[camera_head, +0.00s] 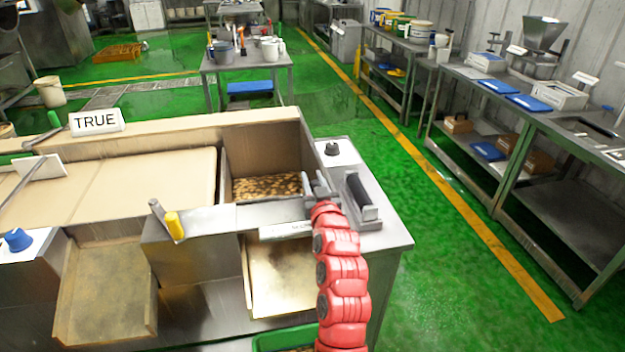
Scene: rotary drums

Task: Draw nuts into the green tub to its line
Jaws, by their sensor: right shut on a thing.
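Brown nuts (268,187) lie in the right-hand hopper (262,135) of the machine. A metal chute (283,285) slopes down below its front wall. The rim of the green tub (272,341) shows at the bottom edge, under the chute. Most of the tub, and any line on it, is out of frame or behind my red right arm. My right gripper (321,187) is shut at the hopper's front right corner, at the end of the front panel. It holds a small handle there, mostly hidden by the jaws. My left gripper is out of view.
A yellow-handled lever (174,226) stands above the left chute (107,292). A black bar (357,190) on a grey bracket and a black knob (332,148) sit right of the hopper. The green floor to the right is clear, before a steel bench (545,115).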

